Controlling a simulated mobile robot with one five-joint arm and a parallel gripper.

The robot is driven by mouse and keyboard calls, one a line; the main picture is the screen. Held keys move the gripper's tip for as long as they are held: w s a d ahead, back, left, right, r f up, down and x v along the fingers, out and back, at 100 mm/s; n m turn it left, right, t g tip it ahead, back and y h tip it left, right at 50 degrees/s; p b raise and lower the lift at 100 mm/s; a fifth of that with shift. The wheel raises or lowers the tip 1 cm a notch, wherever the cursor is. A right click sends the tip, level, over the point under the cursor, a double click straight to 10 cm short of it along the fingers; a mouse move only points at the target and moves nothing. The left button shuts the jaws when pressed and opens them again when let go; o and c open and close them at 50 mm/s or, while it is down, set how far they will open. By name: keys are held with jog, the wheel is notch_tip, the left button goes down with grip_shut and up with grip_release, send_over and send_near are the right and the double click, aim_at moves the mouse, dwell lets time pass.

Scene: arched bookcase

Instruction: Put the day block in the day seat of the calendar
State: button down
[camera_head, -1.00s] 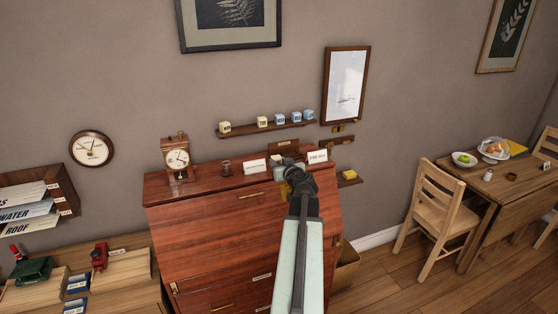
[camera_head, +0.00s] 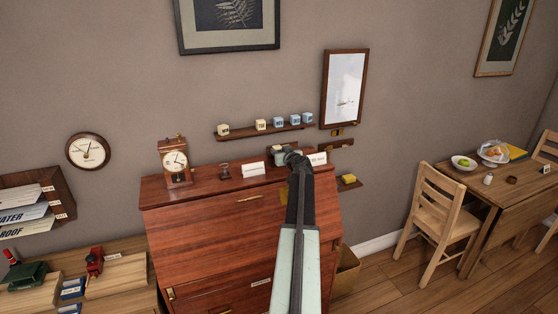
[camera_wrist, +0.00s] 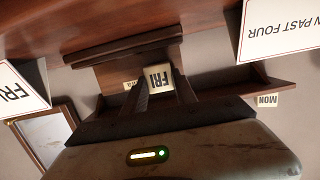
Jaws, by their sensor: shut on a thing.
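My gripper (camera_wrist: 163,95) is shut on the day block (camera_wrist: 158,78), a cream cube whose face reads FRI, upside down in the wrist view. In the head view my gripper (camera_head: 292,152) is over the back of the red-brown desk top, and it hides the block. A dark wooden frame with a ledge, apparently the calendar (camera_wrist: 112,74), is right behind the block in the wrist view. I cannot tell whether the block touches it or is in its seat. In the head view the calendar is mostly hidden by my gripper.
A FRI card (camera_wrist: 18,88) and a card ending PAST FOUR (camera_wrist: 285,30) flank the block. A wall shelf (camera_head: 268,131) with several lettered cubes is above the desk (camera_head: 225,235). A mantel clock (camera_head: 174,162) and a small dark stand (camera_head: 225,171) are to the left.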

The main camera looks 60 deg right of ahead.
notch_tip(320, 180, down, 3)
jog(key=shift+r+b, duration=0.1)
jog(key=shift+b, duration=0.5)
jog(key=shift+r, duration=0.2)
jog(key=shift+f, duration=0.1)
jog(key=c, duration=1.4)
grip_release()
jog(key=shift+f, duration=0.1)
jog(key=o, duration=0.4)
